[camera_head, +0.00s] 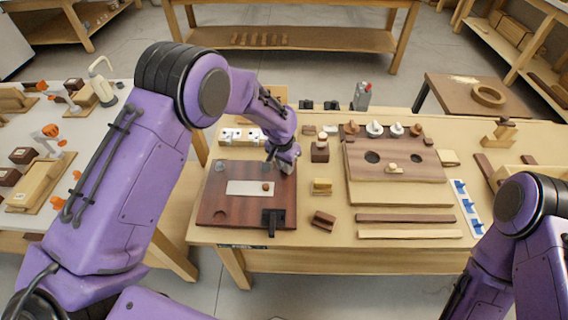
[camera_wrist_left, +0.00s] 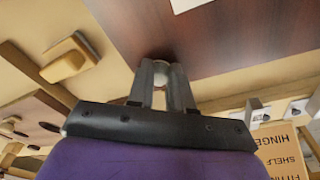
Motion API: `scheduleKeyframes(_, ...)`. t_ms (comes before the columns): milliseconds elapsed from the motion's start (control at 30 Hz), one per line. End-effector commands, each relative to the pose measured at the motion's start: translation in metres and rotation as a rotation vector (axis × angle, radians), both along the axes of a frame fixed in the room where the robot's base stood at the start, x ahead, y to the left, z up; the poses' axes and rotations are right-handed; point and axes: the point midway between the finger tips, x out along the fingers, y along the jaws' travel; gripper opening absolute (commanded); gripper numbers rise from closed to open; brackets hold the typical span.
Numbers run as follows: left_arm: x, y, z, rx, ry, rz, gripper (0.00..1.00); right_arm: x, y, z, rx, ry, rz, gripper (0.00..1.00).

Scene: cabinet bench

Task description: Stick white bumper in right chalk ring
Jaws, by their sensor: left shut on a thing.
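A dark red-brown board (camera_head: 210,203) lies on the bench with a pale rectangular plate (camera_head: 240,187) on it. My left gripper (camera_head: 283,166) is low over the board's back right corner. In the left wrist view, its fingers (camera_wrist_left: 163,82) are shut on a small round whitish piece, the white bumper (camera_wrist_left: 162,68), close to the board face (camera_wrist_left: 235,45). I cannot tell whether the bumper touches the board. The right chalk ring is not visible; the gripper covers that corner. A pale round mark (camera_head: 220,165) shows at the board's back left. My right gripper is out of view.
A black latch-like part (camera_head: 271,220) stands at the board's front right. A white strip with fittings (camera_head: 241,136) lies behind it. Small wooden blocks (camera_head: 321,187) and a larger panel (camera_head: 396,192) sit to the right. Bare bench top lies between the blocks.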

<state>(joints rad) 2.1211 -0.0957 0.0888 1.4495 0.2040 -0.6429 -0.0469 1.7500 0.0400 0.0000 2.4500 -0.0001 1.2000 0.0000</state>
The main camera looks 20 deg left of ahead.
Motion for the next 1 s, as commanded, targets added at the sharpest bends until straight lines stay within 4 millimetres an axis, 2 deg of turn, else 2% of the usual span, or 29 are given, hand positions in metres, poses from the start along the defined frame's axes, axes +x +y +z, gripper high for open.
scheduleKeyframes(467,-0.0015,0.0,-0.001,0.0,0.004,-0.001,0.0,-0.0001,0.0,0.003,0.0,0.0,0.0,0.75)
scheduleKeyframes(500,-0.0014,0.0,-0.0009,0.0,0.004,-0.001,0.3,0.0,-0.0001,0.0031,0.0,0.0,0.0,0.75)
scheduleKeyframes(567,-0.0013,0.0002,-0.0009,0.0,0.004,0.0,0.5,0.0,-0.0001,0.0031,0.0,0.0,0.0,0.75)
scheduleKeyframes(900,-0.0007,0.0004,-0.0003,0.001,0.002,0.0,0.52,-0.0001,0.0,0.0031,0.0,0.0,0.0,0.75)
scheduleKeyframes(967,-0.0006,0.0005,-0.0003,0.001,0.002,0.0,0.7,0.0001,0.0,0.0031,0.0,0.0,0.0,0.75)
scheduleKeyframes(1000,-0.0006,0.0005,-0.0002,0.001,0.002,0.0,0.7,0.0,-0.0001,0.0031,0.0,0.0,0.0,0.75)
